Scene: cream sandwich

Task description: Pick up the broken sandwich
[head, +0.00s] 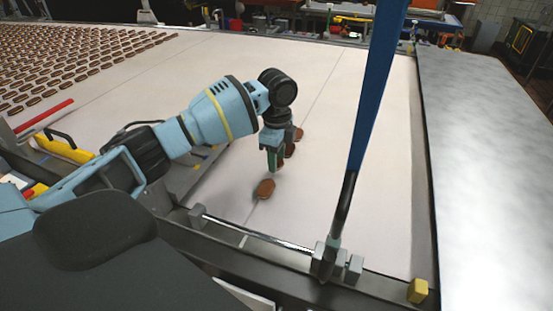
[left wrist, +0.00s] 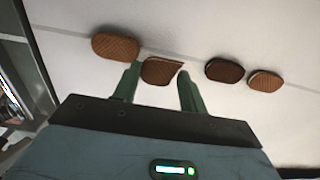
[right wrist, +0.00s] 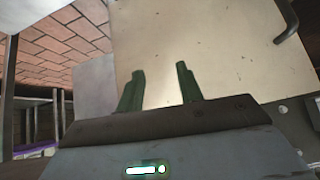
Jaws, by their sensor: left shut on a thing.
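The broken sandwich (left wrist: 161,71) is brown with a jagged right edge. It sits between the fingers of my left gripper (left wrist: 160,87), which is shut on it. In the head view my left gripper (head: 273,160) points down at the pale belt, and its fingers largely hide the broken piece. One whole sandwich (head: 264,188) lies just in front of the gripper; it also shows left of the fingers in the left wrist view (left wrist: 116,46). Two more sandwiches, a darker one (left wrist: 225,70) and a lighter one (left wrist: 264,81), lie to the right. My right gripper (right wrist: 159,84) is open and empty.
The pale belt (head: 340,215) has free room around the gripper. Many sandwiches in rows (head: 75,60) lie at the far left. A blue post (head: 375,90) rises to the right of the gripper. A metal rail (head: 250,233) runs along the near edge.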

